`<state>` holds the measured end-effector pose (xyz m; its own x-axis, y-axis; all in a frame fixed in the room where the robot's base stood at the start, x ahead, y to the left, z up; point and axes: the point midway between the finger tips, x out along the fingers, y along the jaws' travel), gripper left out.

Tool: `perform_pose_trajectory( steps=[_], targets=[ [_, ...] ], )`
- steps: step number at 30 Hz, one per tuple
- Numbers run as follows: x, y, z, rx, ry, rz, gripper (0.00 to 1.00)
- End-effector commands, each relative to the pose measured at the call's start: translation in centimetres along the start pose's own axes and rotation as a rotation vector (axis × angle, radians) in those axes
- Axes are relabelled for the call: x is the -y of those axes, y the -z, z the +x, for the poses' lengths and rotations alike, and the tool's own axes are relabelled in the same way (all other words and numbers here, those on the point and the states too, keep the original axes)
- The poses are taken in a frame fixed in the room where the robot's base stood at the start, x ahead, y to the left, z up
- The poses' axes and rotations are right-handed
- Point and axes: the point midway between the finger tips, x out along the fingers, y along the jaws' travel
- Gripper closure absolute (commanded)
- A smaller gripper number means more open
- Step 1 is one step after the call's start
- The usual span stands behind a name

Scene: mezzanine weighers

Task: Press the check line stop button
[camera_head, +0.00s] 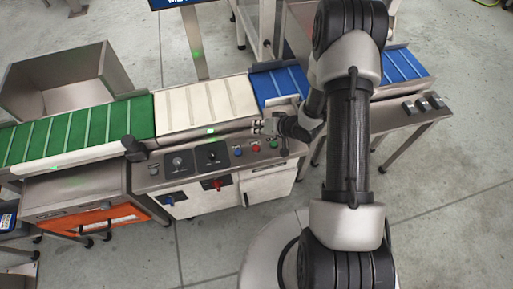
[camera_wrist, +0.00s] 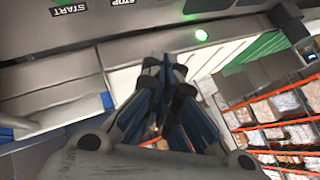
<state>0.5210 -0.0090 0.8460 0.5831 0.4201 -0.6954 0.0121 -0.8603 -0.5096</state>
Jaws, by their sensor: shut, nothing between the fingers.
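The control panel (camera_head: 205,160) of the check line carries a red button (camera_head: 256,148), with a blue button (camera_head: 238,152) to its left and a green button (camera_head: 273,143) to its right. Their labels are too small to read in the head view. In the wrist view, upside-down STOP (camera_wrist: 123,2) and START (camera_wrist: 69,10) labels show at the top edge; no button is visible there. My gripper (camera_head: 258,127) is shut and empty, just behind the red button in the picture, near the belt's front edge. Its closed fingers (camera_wrist: 158,68) show in the wrist view. I cannot tell its height above the panel.
Green (camera_head: 75,132), white (camera_head: 205,104) and blue (camera_head: 278,85) belt sections run behind the panel. A black knob (camera_head: 133,147) stands at the panel's left. A dial panel (camera_head: 212,155) and a red switch (camera_head: 216,184) are nearby. A green lamp (camera_wrist: 201,35) glows.

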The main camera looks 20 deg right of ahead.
Motion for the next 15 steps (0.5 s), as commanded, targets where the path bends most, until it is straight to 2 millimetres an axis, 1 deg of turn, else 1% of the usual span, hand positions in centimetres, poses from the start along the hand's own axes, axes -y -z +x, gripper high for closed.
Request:
perform_pose_trajectory(
  steps=[8, 15],
  targets=[
    [-0.2, -0.2, 0.3, 0.001, -0.001, -0.001, 1.00],
    [-1.4, -1.4, 1.9, 0.001, -0.002, -0.001, 1.00]
  ],
)
